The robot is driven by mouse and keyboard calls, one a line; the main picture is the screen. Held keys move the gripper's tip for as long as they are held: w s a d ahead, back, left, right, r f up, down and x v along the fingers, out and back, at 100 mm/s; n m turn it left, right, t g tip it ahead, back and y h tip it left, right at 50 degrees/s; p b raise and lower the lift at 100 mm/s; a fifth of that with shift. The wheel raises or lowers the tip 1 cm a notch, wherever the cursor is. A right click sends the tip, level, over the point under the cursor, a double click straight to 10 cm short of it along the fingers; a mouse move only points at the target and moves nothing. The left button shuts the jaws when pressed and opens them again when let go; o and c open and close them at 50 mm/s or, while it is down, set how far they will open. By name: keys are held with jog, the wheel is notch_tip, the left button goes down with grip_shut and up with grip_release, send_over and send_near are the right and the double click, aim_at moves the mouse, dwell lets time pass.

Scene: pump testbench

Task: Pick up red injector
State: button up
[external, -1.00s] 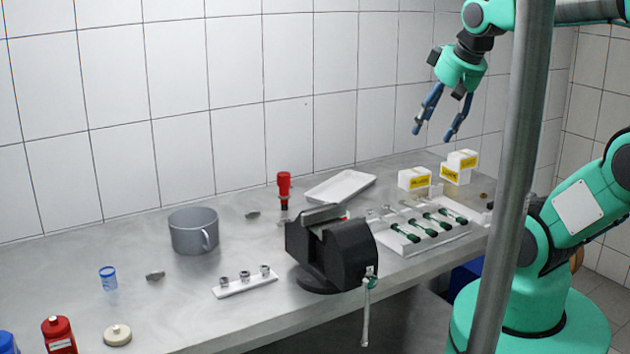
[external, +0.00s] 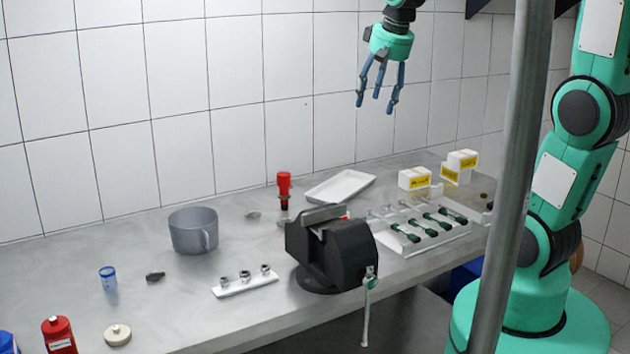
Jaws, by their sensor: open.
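The red injector (external: 284,188) stands upright on the metal bench near the back wall, just behind the black vise. It has a red body and a dark lower part; its foot is close to the vise and partly hard to see. My gripper (external: 378,103) is open and empty, with its blue fingers pointing down. It hangs well above the bench, above and to the right of the injector in the picture, apart from everything.
The black vise (external: 338,255) stands in front of the injector. A white tray (external: 340,186) lies to its right, and a grey pot (external: 193,231) to its left. A rack (external: 436,239) holds green-handled tools. A vertical metal post (external: 515,180) crosses the view.

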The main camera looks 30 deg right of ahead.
jog(key=w+a+f, duration=0.2)
jog(key=w+f, duration=0.1)
jog(key=w, duration=0.8)
jog(key=m+g, duration=0.4)
send_near(284, 174)
jog(key=f, duration=0.6)
jog(key=shift+s+a+f, duration=0.1)
jog(key=shift+s+f, duration=0.3)
jog(key=shift+w+f, duration=0.15)
jog(key=shift+f, duration=0.25)
jog(key=shift+f, duration=1.35)
jog(key=shift+f, duration=0.1)
jog(key=shift+w+f+b, duration=0.1)
jog(key=shift+f+b, duration=0.5)
jog(key=shift+f, duration=2.1)
